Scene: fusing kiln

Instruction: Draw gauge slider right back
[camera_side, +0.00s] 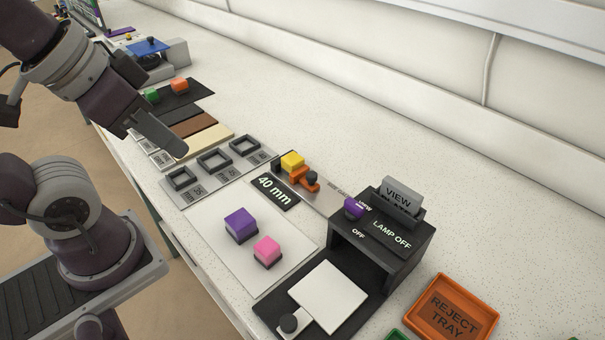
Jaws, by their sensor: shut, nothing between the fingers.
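The size gauge (335,198) is a grey strip running from the middle of the counter towards a black lamp box. Its orange slider (298,174) has a dark knob (312,178) and sits near the gauge's left end. A yellow block (292,160) is beside the slider, between it and a dark end stop; I cannot tell whether slider and block touch. A sign (275,191) in front reads 40 mm. My gripper (182,152) is shut and empty, up and left of the gauge, well apart from it.
A purple block (240,224) and a pink block (267,249) stand on a pale mat (225,257). The lamp box (385,235) reads LAMP OFF. An orange reject tray (492,310) is front right. Three square frames (214,160) lie left of the gauge. The counter behind is clear.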

